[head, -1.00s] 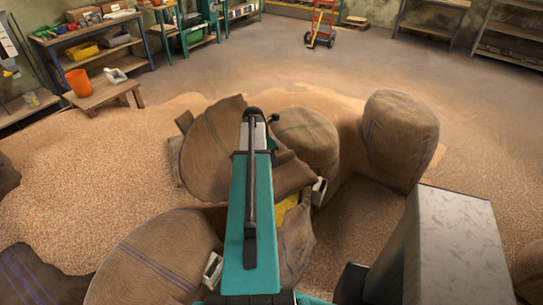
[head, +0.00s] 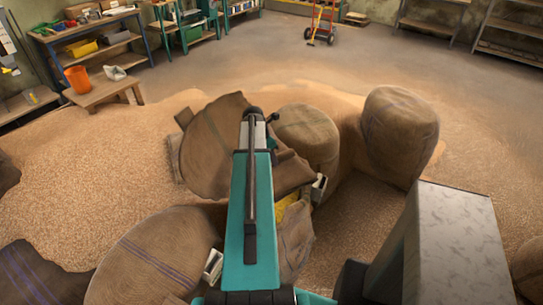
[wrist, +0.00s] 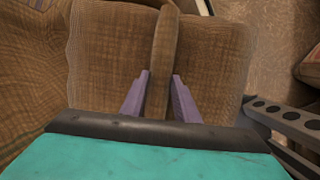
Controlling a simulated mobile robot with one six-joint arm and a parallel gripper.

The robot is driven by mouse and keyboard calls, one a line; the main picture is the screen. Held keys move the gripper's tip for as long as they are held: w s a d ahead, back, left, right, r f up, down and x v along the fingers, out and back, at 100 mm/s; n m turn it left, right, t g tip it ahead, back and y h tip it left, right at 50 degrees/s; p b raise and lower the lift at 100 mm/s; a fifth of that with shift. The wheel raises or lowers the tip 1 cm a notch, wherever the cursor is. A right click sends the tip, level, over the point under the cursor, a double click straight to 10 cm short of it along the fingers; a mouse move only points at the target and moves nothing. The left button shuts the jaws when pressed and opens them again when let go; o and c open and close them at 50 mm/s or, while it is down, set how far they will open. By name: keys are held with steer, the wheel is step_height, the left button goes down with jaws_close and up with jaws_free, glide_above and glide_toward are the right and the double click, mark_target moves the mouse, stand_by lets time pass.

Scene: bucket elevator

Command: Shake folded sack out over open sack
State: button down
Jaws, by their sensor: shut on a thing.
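In the wrist view, my gripper (wrist: 158,98) has its two purple fingers on either side of a raised fold of the brown folded sack (wrist: 218,70). The fold stands between the fingers, and the cloth spreads out flat on both sides. In the head view, my teal arm hides the fingers. A wide brown sack cloth (head: 205,150) lies behind and left of the arm. Another piece of brown cloth (head: 296,238) hangs right of the arm beside a yellow patch (head: 286,207). I cannot tell which of these is the open sack; its mouth is not clearly visible.
Full sacks stand at the right (head: 398,135), behind the arm (head: 308,138) and at the lower left (head: 155,262). Loose grain (head: 90,180) covers the floor at left. A low wooden bench (head: 105,88) holds an orange bucket (head: 78,79). A grey metal box (head: 455,240) stands close at right.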

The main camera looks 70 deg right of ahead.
step_height(320, 180, up, 4)
steer(key=shift+r, duration=0.25)
step_height(320, 180, down, 5)
steer(key=shift+f, duration=0.15)
steer(key=shift+s, duration=0.2)
